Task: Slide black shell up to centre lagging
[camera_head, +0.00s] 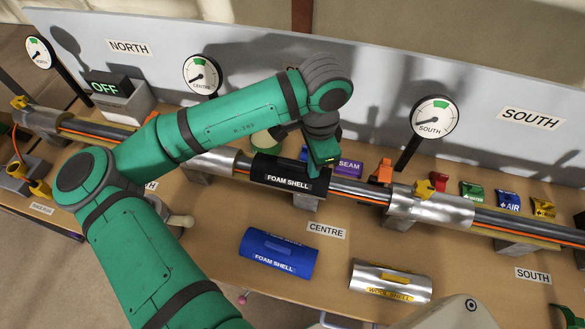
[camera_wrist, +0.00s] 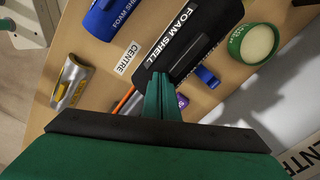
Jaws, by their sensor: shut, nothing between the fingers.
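The black foam shell (camera_head: 288,177) sits on the pipe in the middle of the head view, its white label facing the front. A silver lagging section (camera_head: 212,160) lies just left of it on the same pipe; whether they touch I cannot tell. Bare pipe (camera_head: 358,190) shows to the shell's right. My gripper (camera_head: 322,170) is shut and empty, pointing down at the shell's right end. In the wrist view the closed fingertips (camera_wrist: 163,80) are close beside the end of the black shell (camera_wrist: 190,40); contact is unclear.
A blue foam shell (camera_head: 278,254) and a silver wool shell (camera_head: 390,281) lie on the bench in front. A purple seam piece (camera_head: 348,168) and an orange clip (camera_head: 381,171) are behind the pipe. Right lagging (camera_head: 430,207) carries a yellow clip. Gauges stand behind.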

